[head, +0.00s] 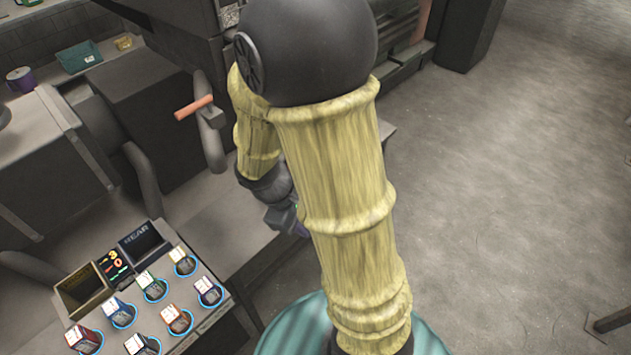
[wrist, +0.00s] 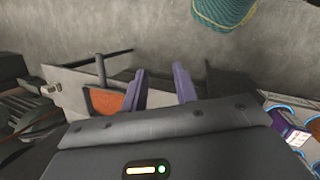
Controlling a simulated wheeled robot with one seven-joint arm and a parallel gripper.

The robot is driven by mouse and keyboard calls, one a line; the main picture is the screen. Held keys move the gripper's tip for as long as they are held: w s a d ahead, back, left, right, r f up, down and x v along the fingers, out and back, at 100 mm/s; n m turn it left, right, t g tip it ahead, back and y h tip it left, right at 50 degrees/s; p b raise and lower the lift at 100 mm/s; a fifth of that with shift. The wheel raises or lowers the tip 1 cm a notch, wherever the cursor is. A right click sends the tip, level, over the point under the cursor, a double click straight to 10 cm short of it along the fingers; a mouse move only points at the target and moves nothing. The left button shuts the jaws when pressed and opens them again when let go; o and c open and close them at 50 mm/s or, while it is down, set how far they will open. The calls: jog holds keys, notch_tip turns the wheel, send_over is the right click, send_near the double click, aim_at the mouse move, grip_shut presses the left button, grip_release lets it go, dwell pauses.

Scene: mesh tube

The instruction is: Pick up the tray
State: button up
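A small teal tray (head: 79,57) sits on the grey surface at the upper left of the head view. It lies well away from my gripper, and the wrist view does not show it. My gripper (wrist: 160,78) has its two purple fingers spread apart in the wrist view, with nothing held between them. In the head view my gripper is mostly hidden behind my yellow arm, low near the middle.
A purple mug (head: 20,79) and a small yellow container (head: 124,42) flank the tray. A lever with an orange handle (head: 194,107) stands between that area and my arm. A panel with several labelled cubes (head: 178,319) is at lower left. Open floor (head: 500,180) lies right.

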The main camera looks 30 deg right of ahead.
jog(key=w+f+n+t+h+b, duration=0.7)
jog(key=w+f+n, duration=0.5)
jog(key=w+n, duration=0.2)
jog(key=shift+d+h+b, duration=0.4)
jog(key=shift+h+b, duration=0.2)
jog(key=shift+b, duration=0.2)
jog(key=shift+w+f, duration=0.1)
jog(key=shift+w, duration=0.05)
jog(key=p+x, duration=0.2)
jog(key=x, duration=0.9)
jog(key=shift+d+f, duration=0.1)
jog(key=shift+d, duration=0.15)
jog(key=shift+w+d+f, duration=0.15)
jog(key=shift+w+d, duration=0.05)
jog(key=shift+d, duration=0.05)
jog(key=p+x, duration=0.1)
jog(key=x, duration=0.4)
jog(key=shift+w+a+f+p, duration=0.1)
jog(key=shift+w+p, duration=0.25)
jog(key=shift+w, duration=0.05)
